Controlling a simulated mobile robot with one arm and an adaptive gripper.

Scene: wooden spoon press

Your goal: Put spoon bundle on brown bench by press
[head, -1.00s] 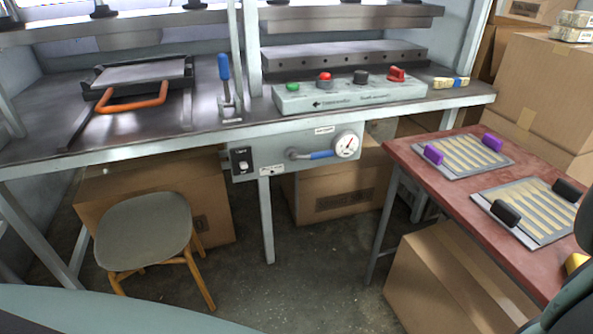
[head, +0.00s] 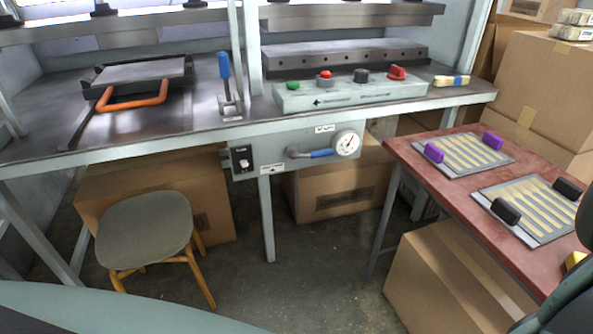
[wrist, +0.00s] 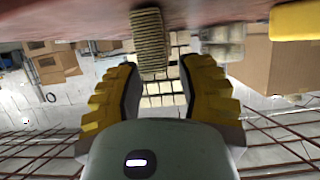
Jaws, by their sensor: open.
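The brown bench (head: 408,152) is the reddish-brown table at the right, beside the press bench. In the wrist view, its surface (wrist: 90,14) runs along the top of the picture, upside down. A ribbed tan bundle (wrist: 150,38), which looks like the spoon bundle, meets that surface; whether it rests there I cannot tell exactly. My gripper (wrist: 160,66) is open, with its yellow-backed fingers apart and the bundle just beyond and between the tips. Contact is not visible. Another banded bundle (head: 452,81) lies at the right end of the grey press bench.
Two trays of spoons, one with purple handles (head: 463,153) and one with black handles (head: 525,208), lie on the brown bench. A yellow object (wrist: 295,20) is right of my gripper. A stool (head: 144,228) and cardboard boxes (head: 445,275) stand below the benches.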

